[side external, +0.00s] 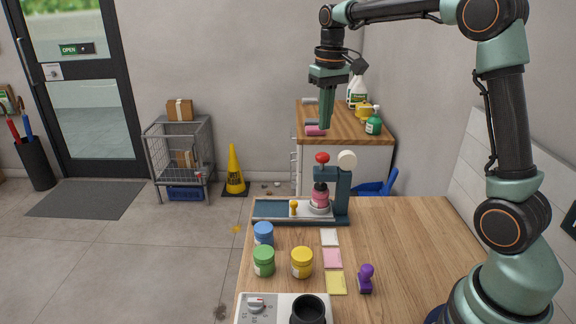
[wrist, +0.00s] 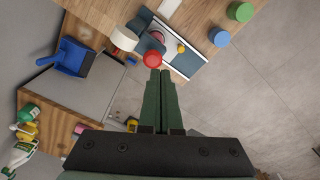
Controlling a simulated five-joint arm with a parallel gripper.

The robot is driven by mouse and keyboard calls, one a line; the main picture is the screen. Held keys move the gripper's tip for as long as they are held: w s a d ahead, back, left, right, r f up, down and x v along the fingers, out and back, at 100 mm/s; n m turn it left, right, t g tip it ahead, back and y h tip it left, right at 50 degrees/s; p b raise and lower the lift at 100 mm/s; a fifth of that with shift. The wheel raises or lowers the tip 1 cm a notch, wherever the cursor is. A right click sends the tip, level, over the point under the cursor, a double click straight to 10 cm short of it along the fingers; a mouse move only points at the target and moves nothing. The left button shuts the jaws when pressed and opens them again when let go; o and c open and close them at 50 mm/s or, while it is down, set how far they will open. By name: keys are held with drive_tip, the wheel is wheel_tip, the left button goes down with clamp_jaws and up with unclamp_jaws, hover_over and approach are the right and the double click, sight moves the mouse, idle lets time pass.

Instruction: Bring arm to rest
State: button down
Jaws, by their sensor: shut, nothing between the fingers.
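My gripper (side external: 326,126) has long green fingers that point straight down. It hangs in the air above and behind the far edge of the wooden counter, higher than the dark teal stand with the red knob (side external: 322,158). In the wrist view the gripper (wrist: 160,74) shows its two fingers side by side, shut and empty. The red knob (wrist: 152,59) appears just beyond the fingertips there. My gripper looks clear of everything around it.
The wooden counter (side external: 420,235) holds blue (side external: 263,234), green (side external: 264,262) and yellow (side external: 302,262) jars, coloured note pads, a purple stamp (side external: 366,279) and a dark cup (side external: 308,310). A back counter (side external: 350,123) carries bottles. Open floor lies left, with a yellow cone (side external: 233,170).

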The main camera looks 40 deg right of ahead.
drive_tip(key=s+a+f+n+t, duration=0.1)
drive_tip(key=s+a+t, duration=0.1)
drive_tip(key=s+a, duration=0.3)
drive_tip(key=s+a+f+n+t, duration=0.1)
drive_tip(key=s+a+t, duration=0.2)
drive_tip(key=s, duration=0.7)
drive_tip(key=a, duration=0.2)
drive_tip(key=shift+s+a+n, duration=0.3)
drive_tip(key=shift+s+a, duration=0.05)
